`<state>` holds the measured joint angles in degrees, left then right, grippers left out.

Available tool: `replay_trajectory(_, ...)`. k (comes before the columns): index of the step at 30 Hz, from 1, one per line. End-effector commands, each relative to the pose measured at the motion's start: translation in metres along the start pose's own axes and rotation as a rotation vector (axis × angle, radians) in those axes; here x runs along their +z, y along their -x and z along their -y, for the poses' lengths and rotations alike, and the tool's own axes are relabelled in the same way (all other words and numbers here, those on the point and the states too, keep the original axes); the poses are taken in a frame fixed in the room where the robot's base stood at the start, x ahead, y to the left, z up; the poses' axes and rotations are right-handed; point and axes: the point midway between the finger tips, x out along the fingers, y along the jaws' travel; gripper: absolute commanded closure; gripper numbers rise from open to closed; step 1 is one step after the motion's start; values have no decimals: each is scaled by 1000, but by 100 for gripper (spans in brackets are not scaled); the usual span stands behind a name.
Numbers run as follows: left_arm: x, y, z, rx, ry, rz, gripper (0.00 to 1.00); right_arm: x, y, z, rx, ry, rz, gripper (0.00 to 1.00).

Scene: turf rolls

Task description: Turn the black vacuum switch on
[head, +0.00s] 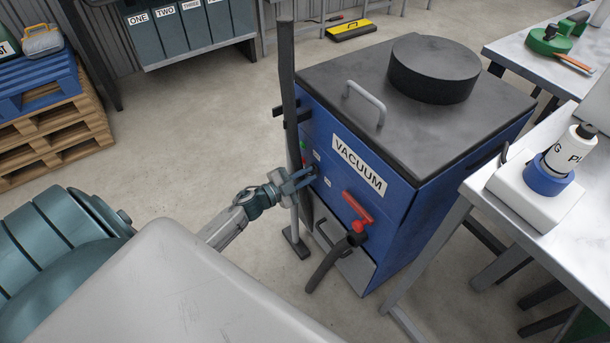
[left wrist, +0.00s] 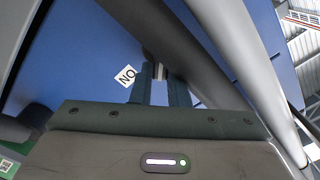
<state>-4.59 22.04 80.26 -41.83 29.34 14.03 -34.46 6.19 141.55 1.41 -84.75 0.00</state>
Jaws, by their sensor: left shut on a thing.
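The blue vacuum unit (head: 400,215) carries a white VACUUM label (head: 359,165) on its front. My left gripper (head: 310,176) reaches the left part of that front, beside a tall dark pole, with its fingers against the panel by small white labels. In the left wrist view the gripper's two fingers (left wrist: 158,80) are close together, shut on a small part between them. An ON label (left wrist: 125,76) is just left of them. The black switch is not clearly seen; the fingers and dark tube hide that spot. My right gripper is not in view.
A dark upright pole (head: 289,110) stands close by the gripper. A red valve handle (head: 357,208) and a black hose (head: 330,262) stick out to its right. A white-topped table (head: 495,180) stands right of the unit.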

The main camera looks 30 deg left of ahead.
Motion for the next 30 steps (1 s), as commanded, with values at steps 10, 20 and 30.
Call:
replay_trajectory(10,3,0,-9,1,-329,0,100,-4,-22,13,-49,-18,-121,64)
replay_trajectory(20,6,1,-14,2,-590,1,100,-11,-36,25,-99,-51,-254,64)
replay_trajectory(30,6,1,-15,2,-733,0,100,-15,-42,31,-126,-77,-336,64)
